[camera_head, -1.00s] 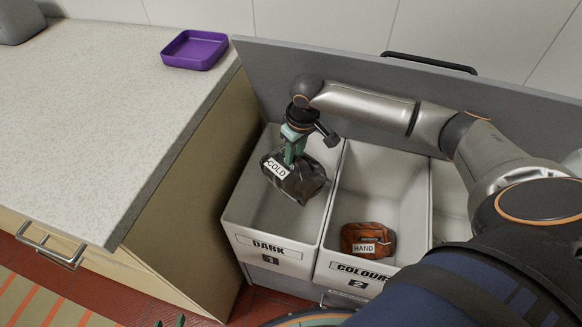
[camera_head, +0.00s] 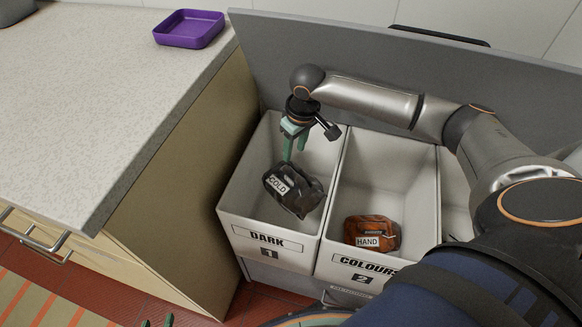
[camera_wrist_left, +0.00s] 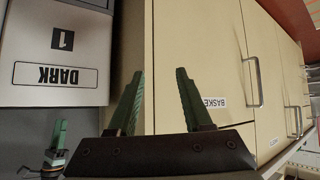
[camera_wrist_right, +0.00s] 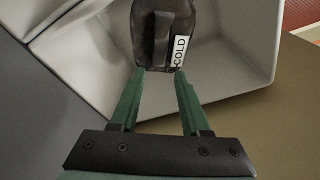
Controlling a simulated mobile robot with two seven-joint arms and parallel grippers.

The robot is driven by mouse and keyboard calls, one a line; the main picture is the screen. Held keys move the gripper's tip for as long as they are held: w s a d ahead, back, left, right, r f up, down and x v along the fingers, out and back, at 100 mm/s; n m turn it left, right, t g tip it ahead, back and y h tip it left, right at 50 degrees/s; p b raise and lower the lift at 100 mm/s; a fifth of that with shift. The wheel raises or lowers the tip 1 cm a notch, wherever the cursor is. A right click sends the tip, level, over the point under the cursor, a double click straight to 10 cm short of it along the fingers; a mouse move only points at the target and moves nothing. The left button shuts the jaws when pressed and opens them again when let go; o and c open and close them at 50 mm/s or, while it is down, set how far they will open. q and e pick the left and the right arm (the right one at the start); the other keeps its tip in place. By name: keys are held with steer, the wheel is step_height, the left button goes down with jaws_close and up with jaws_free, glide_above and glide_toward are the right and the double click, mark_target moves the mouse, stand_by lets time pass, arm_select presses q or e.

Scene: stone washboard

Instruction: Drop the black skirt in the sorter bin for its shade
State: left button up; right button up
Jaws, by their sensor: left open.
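The black skirt (camera_head: 295,190), a dark folded bundle with a white COLD tag, is inside the white bin labelled DARK 1 (camera_head: 268,245). It looks tilted, and I cannot tell whether it rests on the bin floor. My right gripper (camera_head: 295,155) is open just above the skirt, its fingers pointing down into the bin. In the right wrist view the skirt (camera_wrist_right: 160,45) lies beyond the parted fingertips (camera_wrist_right: 158,75). My left gripper (camera_wrist_left: 157,75) is open and empty in front of beige cabinet fronts; only its tips show at the head view's bottom edge (camera_head: 158,321).
The COLOURS 2 bin (camera_head: 400,185) to the right holds an orange-brown bundle (camera_head: 371,233) tagged HAND. A further bin is partly hidden by my right arm. A purple tray (camera_head: 189,30) sits on the pale counter (camera_head: 90,100) at left. A grey panel (camera_head: 345,60) stands behind the bins.

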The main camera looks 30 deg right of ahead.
steer(key=shift+o, duration=1.4)
arm_select(q)
steer(key=shift+w+d, duration=0.1)
steer(key=shift+d, duration=0.1)
steer(key=p, duration=0.1)
steer(key=r+p, duration=0.1)
steer(key=p, duration=0.1)
steer(key=shift+s+d+r+g+p, duration=0.25)
steer(key=shift+d+r+g+p, duration=0.05)
steer(key=shift+r+g+p, duration=0.1)
arm_select(e)
step_height(320, 180, up, 12)
steer(key=s, duration=0.2)
steer(key=shift+d+r, duration=0.15)
steer(key=shift+r, duration=0.05)
